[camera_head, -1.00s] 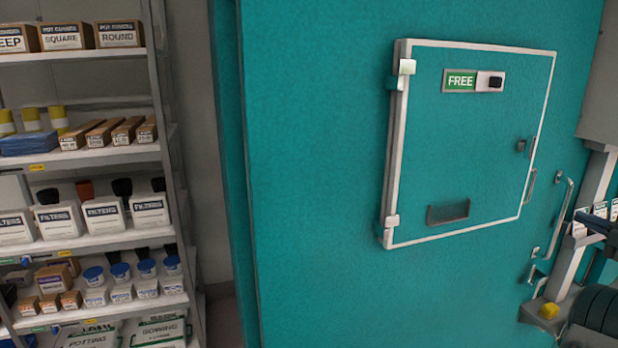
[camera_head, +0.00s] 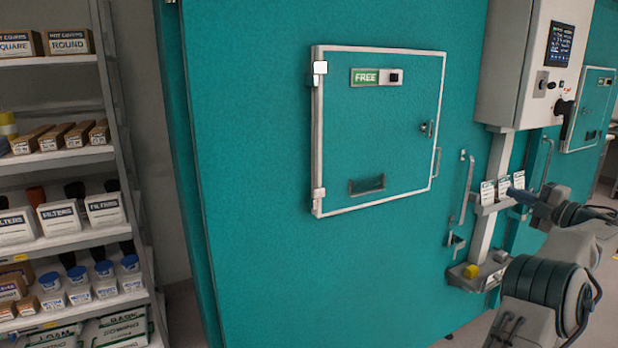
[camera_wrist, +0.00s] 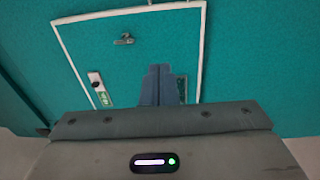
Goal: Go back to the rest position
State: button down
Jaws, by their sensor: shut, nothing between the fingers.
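My gripper (camera_wrist: 159,72) shows in the wrist view as two blue-grey fingers pressed together, with nothing between them. Behind the fingers is a teal chamber door (camera_wrist: 150,50) with a white frame. In the head view my arm reaches in from the right edge, and the blue tip of my gripper (camera_head: 517,196) is in front of a post with small label cards. The same chamber door (camera_head: 385,130) is closed, with a green FREE sign (camera_head: 366,76), and stands left of and apart from my gripper.
A grey control box (camera_head: 530,70) hangs at the upper right, above a small tray (camera_head: 474,278) with a yellow block. A second chamber door (camera_head: 590,110) is at the far right.

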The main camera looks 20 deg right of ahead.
jog(key=w+a+r+m+t+h, duration=0.2)
jog(key=w+a+r+m+h, duration=0.7)
jog(key=r+m, duration=0.25)
jog(key=a+f+m+g+h, duration=0.1)
jog(key=a+m+g+h, duration=0.1)
jog(key=a+m+g, duration=0.3)
jog(key=a+f+m+h, duration=0.2)
jog(key=a, duration=0.5)
jog(key=s+a+f+m+g+y, duration=0.1)
jog(key=s+a+f+g+y, duration=0.1)
jog(key=a+f, duration=0.35)
jog(key=s+a+f+m+g+y, duration=0.1)
jog(key=s+a+f+g, duration=0.1)
jog(key=a, duration=0.7)
jog(key=s+a+f+g+y, duration=0.3)
jog(key=s+a+f, duration=0.5)
jog(key=s+a, duration=0.3)
jog(key=s+a+f+g+y, duration=0.3)
jog(key=s+a+f+g, duration=0.2)
jog(key=s+a+f, duration=0.3)
jog(key=s+a, duration=0.4)
jog(key=s, duration=0.1)
jog(key=shift+f, duration=0.4)
jog(key=shift+w+a+n, duration=0.1)
jog(key=shift+n, duration=0.15)
